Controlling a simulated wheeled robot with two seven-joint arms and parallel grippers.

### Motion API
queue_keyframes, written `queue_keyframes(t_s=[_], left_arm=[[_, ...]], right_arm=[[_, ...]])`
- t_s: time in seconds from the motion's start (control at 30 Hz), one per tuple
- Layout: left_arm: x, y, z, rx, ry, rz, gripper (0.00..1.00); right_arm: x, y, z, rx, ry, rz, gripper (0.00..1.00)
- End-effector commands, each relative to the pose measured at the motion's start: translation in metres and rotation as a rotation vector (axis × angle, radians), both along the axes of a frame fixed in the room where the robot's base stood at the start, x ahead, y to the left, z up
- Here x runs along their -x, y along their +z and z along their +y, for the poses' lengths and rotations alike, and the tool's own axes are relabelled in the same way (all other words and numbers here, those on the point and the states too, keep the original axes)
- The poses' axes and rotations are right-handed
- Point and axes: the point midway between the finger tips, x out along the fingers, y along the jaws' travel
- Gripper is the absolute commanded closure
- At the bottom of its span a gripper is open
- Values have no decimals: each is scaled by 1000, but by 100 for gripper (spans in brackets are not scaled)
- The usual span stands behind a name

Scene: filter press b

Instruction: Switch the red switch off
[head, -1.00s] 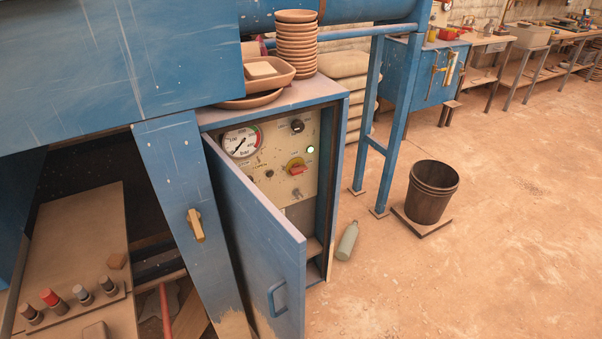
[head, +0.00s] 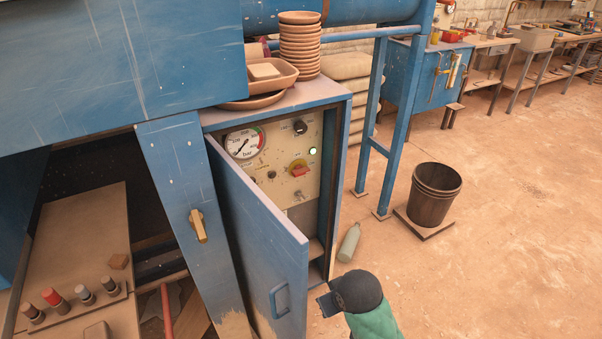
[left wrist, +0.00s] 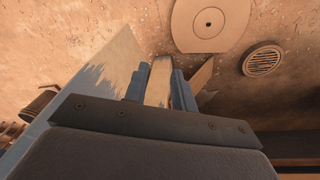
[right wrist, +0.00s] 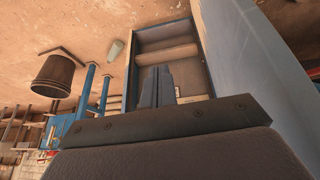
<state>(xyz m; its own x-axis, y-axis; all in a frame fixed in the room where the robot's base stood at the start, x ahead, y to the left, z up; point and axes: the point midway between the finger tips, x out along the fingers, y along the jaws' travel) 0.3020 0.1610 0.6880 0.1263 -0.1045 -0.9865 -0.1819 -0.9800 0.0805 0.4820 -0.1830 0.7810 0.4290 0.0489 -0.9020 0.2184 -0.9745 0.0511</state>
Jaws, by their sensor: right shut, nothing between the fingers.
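The red switch (head: 298,169) sits on a yellow plate on the cream control panel (head: 283,193) inside the blue cabinet, in the head view. The cabinet door (head: 262,250) stands open toward me. My right gripper (head: 326,305) is right of the door's lower part, below the switch and apart from it. In the right wrist view its fingers (right wrist: 157,70) are together and empty, facing the cabinet's lower interior. My left gripper (left wrist: 160,75) shows only in its wrist view, with its fingers apart and nothing clearly held.
A stack of clay saucers (head: 299,45) and a tray (head: 262,80) stand on the cabinet. A grey-green bottle (head: 349,243) lies on the floor beside it. A dark bucket (head: 434,194) stands farther right. The floor between is mostly clear.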

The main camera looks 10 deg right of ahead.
Motion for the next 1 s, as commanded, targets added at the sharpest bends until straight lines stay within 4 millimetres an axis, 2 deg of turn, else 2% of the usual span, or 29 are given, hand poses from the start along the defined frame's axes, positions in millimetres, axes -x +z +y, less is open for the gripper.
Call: queue_keyframes(t_s=[0.03, 0.47, 0.8, 0.9, 1.0], left_arm=[[0, 0, 0, 0, 0, 0, 74], [-1, 5, 0, 3, 1, -11, 74], [-1, 7, 0, 3, 1, -12, 74], [0, 8, 0, 3, 1, -11, 74], [0, 9, 0, 3, 1, -9, 74]], right_arm=[[-15, 7, -3, 10, 3, -21, 100], [-135, 55, -24, 58, 28, -174, 100], [-249, 98, -42, 46, 53, -359, 100], [-285, 105, -49, 26, 61, -425, 100], [-313, 104, -53, -6, 66, -482, 100]])
